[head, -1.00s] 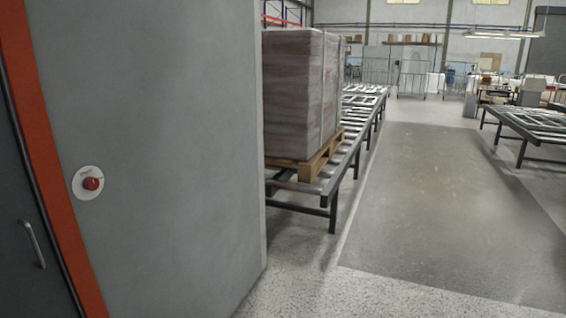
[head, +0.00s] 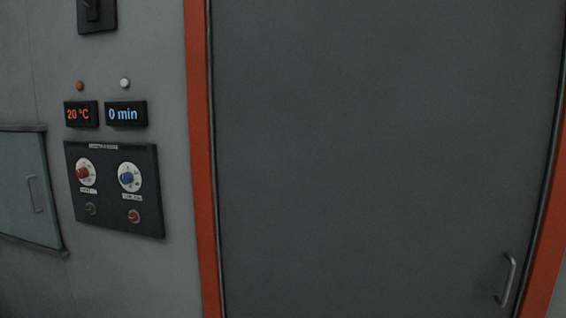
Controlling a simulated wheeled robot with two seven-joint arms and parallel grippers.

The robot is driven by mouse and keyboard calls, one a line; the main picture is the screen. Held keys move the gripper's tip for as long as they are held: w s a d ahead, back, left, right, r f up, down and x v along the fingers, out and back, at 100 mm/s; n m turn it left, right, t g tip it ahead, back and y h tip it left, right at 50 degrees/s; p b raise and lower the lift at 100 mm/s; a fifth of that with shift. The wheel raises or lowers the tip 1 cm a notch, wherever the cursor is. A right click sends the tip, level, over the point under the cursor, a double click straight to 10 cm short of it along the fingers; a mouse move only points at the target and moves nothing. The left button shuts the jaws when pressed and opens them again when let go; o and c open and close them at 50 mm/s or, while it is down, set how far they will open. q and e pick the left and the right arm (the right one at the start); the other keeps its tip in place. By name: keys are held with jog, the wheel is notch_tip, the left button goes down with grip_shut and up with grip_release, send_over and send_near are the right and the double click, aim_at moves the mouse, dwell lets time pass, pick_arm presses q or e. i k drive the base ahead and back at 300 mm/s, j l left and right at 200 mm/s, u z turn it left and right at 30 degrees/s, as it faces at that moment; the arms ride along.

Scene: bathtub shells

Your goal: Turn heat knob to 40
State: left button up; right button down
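The red heat knob (head: 83,173) sits on a white dial at the upper left of a black control panel (head: 112,215) in the head view. The label under it is too small to read. The temperature display (head: 81,114) above the panel reads 20 °C in red. A blue knob (head: 128,178) is on the dial to the right, under a display (head: 126,114) reading 0 min. Neither of my grippers shows in the view.
A large dark door (head: 380,150) with an orange frame (head: 202,160) and a handle (head: 508,279) fills the right side. A small grey hatch (head: 28,185) is at the far left. Green (head: 90,209) and red (head: 134,216) buttons sit below the knobs. A black switch box (head: 96,14) is above.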

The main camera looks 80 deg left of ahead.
aim_at(83, 172)
jog(key=u, duration=3.85)
